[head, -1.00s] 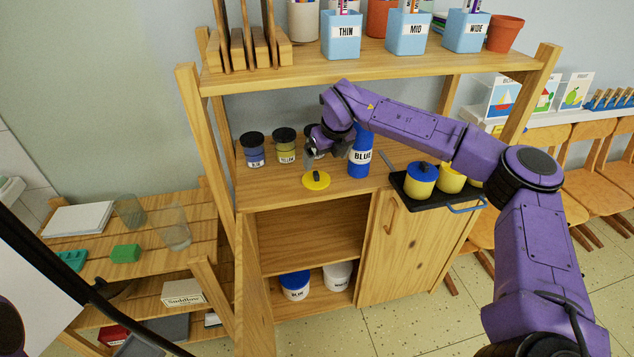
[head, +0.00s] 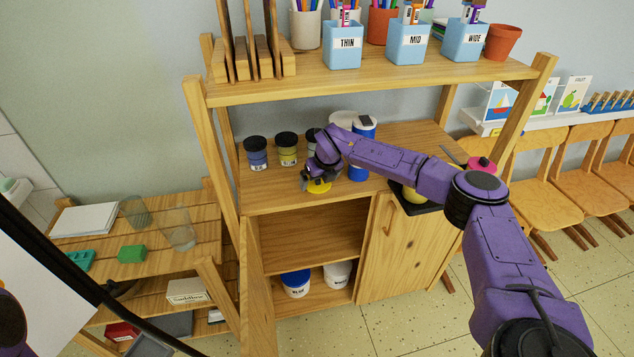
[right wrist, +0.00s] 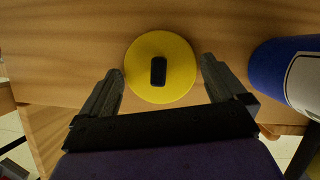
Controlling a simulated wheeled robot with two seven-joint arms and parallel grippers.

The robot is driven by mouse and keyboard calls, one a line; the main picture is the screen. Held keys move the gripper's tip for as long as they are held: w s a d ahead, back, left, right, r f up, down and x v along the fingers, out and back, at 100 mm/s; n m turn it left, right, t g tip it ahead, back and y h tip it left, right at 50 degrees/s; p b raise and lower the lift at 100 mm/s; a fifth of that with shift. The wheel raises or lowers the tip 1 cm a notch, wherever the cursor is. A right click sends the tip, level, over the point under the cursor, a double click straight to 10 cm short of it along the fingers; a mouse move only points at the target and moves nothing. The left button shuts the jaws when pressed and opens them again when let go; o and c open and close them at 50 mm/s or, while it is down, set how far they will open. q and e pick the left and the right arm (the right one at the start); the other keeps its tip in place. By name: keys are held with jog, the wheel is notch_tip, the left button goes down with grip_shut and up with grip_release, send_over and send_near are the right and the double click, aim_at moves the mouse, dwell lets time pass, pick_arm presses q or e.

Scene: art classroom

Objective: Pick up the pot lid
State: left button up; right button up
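The pot lid (head: 319,188) is a flat yellow disc with a black knob. It lies on the shelf board near its front edge. My right gripper (head: 316,173) is just above it and hides part of it in the head view. In the right wrist view the whole lid (right wrist: 172,86) shows, with the knob at its middle. The two fingers of my right gripper (right wrist: 160,72) are open, one on each side of the lid, with nothing between them but the lid beneath. My left gripper is not in view.
A blue bottle (right wrist: 272,75) stands close to the right finger. Several small paint jars (head: 287,150) stand behind and left of the lid. A dark tray (head: 428,209) with pots is at the right, partly hidden by my arm. An upper shelf (head: 370,75) hangs above.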

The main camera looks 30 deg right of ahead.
jog(key=c, duration=0.6)
